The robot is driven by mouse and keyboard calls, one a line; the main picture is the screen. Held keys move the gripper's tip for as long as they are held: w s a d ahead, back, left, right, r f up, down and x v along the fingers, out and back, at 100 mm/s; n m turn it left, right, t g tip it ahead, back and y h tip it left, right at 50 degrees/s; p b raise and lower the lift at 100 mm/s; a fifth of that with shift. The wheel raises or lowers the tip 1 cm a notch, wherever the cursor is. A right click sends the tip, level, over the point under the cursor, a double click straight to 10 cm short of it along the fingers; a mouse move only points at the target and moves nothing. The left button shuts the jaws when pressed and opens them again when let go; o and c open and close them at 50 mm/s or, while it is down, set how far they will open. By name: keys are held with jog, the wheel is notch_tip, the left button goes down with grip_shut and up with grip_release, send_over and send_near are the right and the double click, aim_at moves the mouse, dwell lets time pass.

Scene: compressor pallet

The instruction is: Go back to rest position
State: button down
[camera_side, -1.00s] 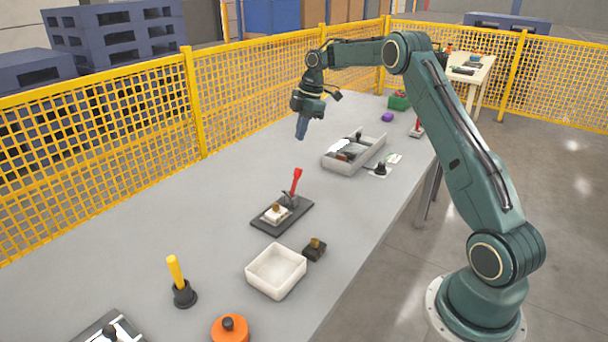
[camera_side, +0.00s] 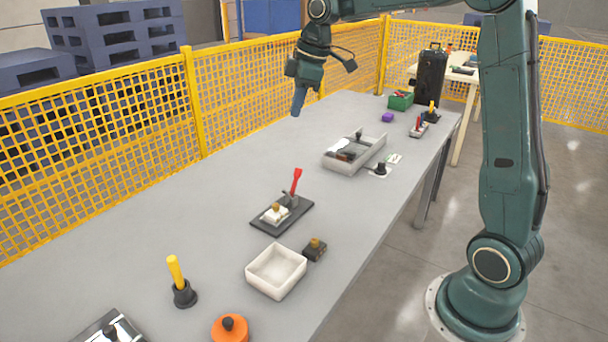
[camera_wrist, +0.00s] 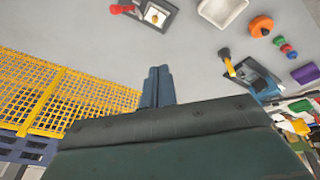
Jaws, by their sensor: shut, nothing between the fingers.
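My gripper (camera_side: 298,102) hangs above the far part of the grey table (camera_side: 180,215), pointing down, well clear of the surface. Its blue fingers are together with nothing between them; they also show closed in the wrist view (camera_wrist: 157,88). The wrist view looks along the table, with the gripper body filling its lower part. No object is touching the gripper.
Below and right of the gripper stands a grey tray (camera_side: 342,164) with parts in it. Nearer are a fixture with a red lever (camera_side: 296,182), a white bin (camera_side: 258,280), a yellow-handled tool (camera_side: 175,270) and an orange part (camera_side: 230,332). A yellow mesh fence (camera_side: 100,145) runs along the left.

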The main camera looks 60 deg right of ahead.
jog(key=s+a+r+m, duration=0.2)
jog(key=s+a+r, duration=0.1)
jog(key=s+a, duration=0.3)
jog(key=s+a+f+m+t, duration=0.1)
jog(key=s+a+f+m, duration=0.1)
jog(key=s, duration=0.9)
jog(key=s+a+f+m+t+h, duration=0.1)
jog(key=s+a+f+m, duration=0.1)
jog(key=s, duration=0.8)
jog(key=shift+s+a+f+m+t, duration=0.35)
jog(key=shift+f+m, duration=0.1)
jog(key=shift+m, duration=0.65)
